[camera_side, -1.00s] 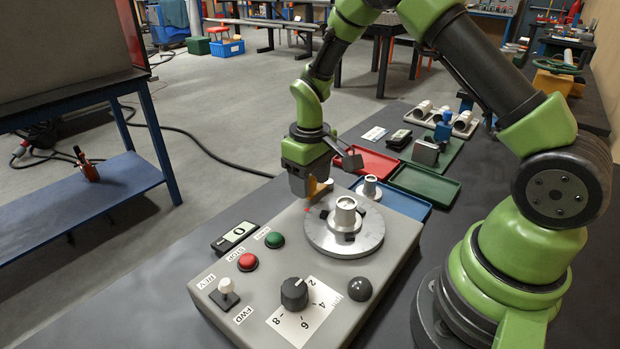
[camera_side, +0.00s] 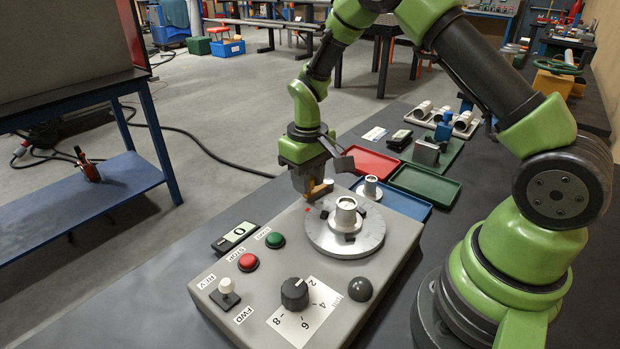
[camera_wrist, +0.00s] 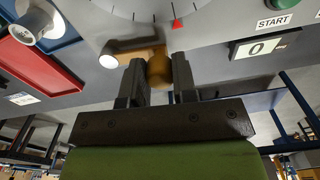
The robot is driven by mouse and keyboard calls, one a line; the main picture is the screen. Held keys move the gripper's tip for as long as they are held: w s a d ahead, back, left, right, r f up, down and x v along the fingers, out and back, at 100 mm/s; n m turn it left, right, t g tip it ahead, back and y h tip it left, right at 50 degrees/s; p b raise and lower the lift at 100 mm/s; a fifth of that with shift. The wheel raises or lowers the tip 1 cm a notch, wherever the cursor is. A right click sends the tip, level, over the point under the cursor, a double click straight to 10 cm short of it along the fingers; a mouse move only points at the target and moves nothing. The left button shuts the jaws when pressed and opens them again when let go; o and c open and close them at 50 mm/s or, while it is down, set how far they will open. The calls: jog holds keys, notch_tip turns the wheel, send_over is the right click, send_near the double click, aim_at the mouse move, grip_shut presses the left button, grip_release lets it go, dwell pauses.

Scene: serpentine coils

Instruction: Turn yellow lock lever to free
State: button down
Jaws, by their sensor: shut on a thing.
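The yellow lock lever (camera_wrist: 135,55) is an orange-yellow bar with a round hub and a white knob at its end, beside the grey rotary disc. In the wrist view my gripper (camera_wrist: 160,68) is shut on the lever's hub, with one finger on each side, and the bar points left to the knob. In the side view my gripper (camera_side: 311,190) is at the far edge of the disc (camera_side: 368,237), and the lever (camera_side: 320,188) shows only partly beside the fingers. A red mark sits near the disc's rim.
The grey control box carries a black dial (camera_side: 294,294), a red button (camera_side: 248,262), a green button (camera_side: 274,240) and a toggle switch (camera_side: 226,291). A display reading 0 (camera_side: 236,236) lies to the left. Red (camera_side: 365,163), green (camera_side: 424,184) and blue trays stand behind the disc.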

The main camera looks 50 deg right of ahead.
jog(key=w+m, duration=0.1)
jog(key=m, duration=0.2)
jog(key=shift+w+d, duration=0.25)
jog(key=shift+w, duration=0.15)
jog(key=shift+w+d+m, duration=0.55)
jog(key=shift+d+m, duration=0.05)
jog(key=shift+m, duration=1.05)
jog(key=shift+w+d+m, duration=0.55)
jog(key=shift+m, duration=1.05)
jog(key=shift+w+d+m, duration=0.55)
jog(key=shift+d+m, duration=0.05)
jog(key=shift+m, duration=1.05)
jog(key=c, duration=0.9)
grip_release()
jog(key=shift+r, duration=0.1)
notch_tip(320, 180, up, 10)
